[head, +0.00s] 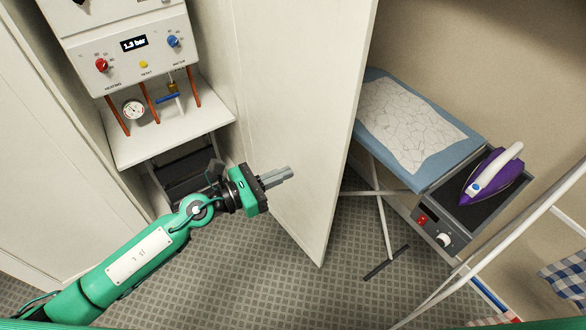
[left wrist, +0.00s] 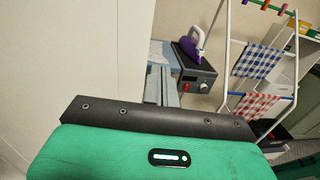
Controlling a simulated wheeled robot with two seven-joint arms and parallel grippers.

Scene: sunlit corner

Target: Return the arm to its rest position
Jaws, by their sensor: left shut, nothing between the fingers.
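My left arm, green with grey joints, comes in from the lower left of the head view. Its left gripper (head: 277,177) is shut and empty, with the fingers pointing right in front of a tall white panel (head: 300,110). In the left wrist view the gripper's fingers (left wrist: 162,85) show together beyond the green housing, pointing toward the ironing board. My right gripper is in neither view.
A boiler (head: 130,50) with knobs, a 1.3 bar display and a gauge (head: 134,109) is at upper left. Right of the panel stand an ironing board (head: 440,172) and a purple iron (head: 490,175). A drying rack (left wrist: 226,75) holds checked cloths (left wrist: 257,62). Some tiled floor (head: 230,270) is clear.

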